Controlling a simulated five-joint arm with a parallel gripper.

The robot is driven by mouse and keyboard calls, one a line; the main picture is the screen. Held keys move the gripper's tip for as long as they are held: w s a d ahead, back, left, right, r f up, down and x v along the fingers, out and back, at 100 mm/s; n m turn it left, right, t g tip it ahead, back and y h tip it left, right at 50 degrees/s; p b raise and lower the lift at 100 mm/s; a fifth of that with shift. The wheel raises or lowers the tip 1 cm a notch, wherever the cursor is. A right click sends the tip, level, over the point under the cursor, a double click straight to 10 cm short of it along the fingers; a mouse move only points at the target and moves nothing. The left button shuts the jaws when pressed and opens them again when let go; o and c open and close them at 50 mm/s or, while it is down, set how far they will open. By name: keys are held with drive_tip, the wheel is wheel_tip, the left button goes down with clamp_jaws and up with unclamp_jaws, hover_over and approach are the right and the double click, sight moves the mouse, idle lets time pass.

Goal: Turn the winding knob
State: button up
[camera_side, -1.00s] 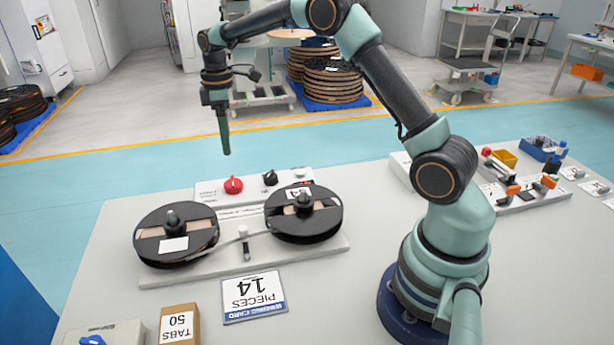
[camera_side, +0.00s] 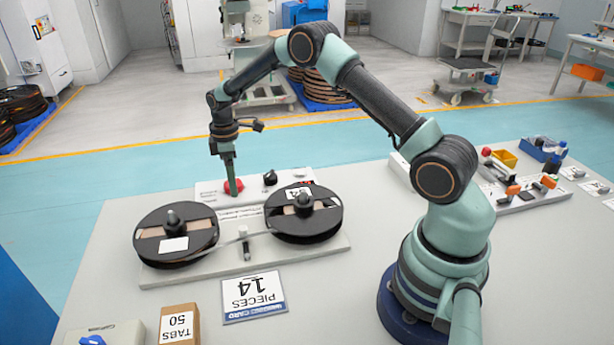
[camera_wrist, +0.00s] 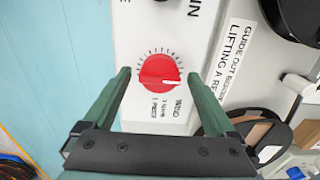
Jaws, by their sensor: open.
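A round red knob (camera_wrist: 160,72) with a white pointer mark sits on the white panel of the winding station. In the wrist view the mark points right, and small print beside the knob is hard to read. My gripper (camera_wrist: 160,80) is open, with one green finger on each side of the knob and visible gaps between. In the side view the gripper (camera_side: 233,189) points down at the red knob (camera_side: 239,185) and partly hides it. I cannot tell whether the fingers touch the panel. A black knob (camera_side: 270,178) sits to the right on the same panel.
Two black reels, left (camera_side: 160,218) and right (camera_side: 325,222), stand on the base plate in front of the panel, with a tape between them. A card reading 14 pieces (camera_side: 254,296) and a brown box (camera_side: 180,325) lie nearer.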

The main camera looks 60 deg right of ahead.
drive_tip(key=shift+f, duration=0.2)
drive_tip(key=shift+c, duration=0.3)
drive_tip(key=c, duration=1.3)
